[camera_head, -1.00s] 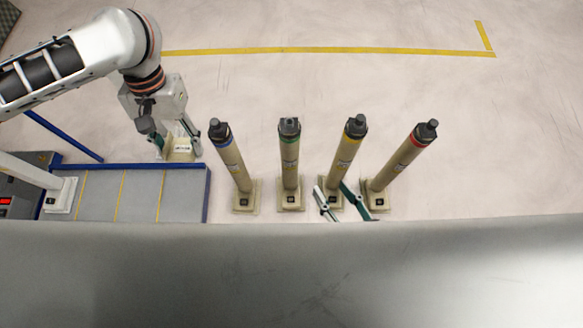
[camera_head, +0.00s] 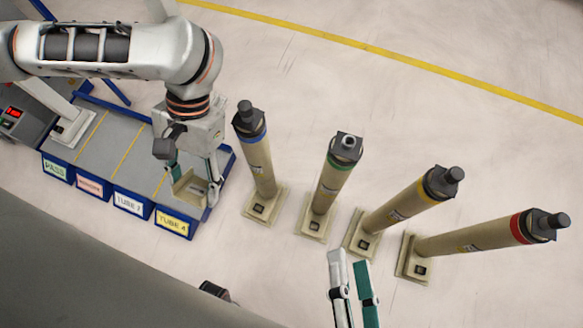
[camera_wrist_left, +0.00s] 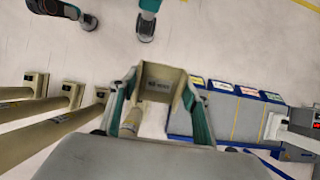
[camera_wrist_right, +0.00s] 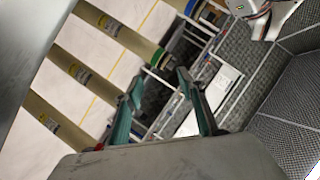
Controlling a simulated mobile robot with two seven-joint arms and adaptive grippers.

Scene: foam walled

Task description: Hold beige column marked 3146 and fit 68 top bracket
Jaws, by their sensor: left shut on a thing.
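My left gripper (camera_head: 195,178) is shut on a beige U-shaped bracket (camera_head: 188,192). It holds the bracket above the blue-edged table, left of the columns. In the left wrist view the bracket (camera_wrist_left: 158,86) sits between the teal fingers; its small label is blurred. Several beige columns stand on square feet, with dark tops: blue-banded (camera_head: 258,165), green-banded (camera_head: 330,187), yellow-banded (camera_head: 405,210) and red-banded (camera_head: 470,238). Their labels are too small to read, so I cannot tell which is 3146. My right gripper (camera_head: 346,255) is open and empty, in front of the columns.
The grey table (camera_head: 105,150) has a blue edge and labelled front compartments, including PASS and TUBE 4. A red-lit box (camera_head: 14,113) stands at far left. A yellow line (camera_head: 370,47) crosses the clear floor behind the columns.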

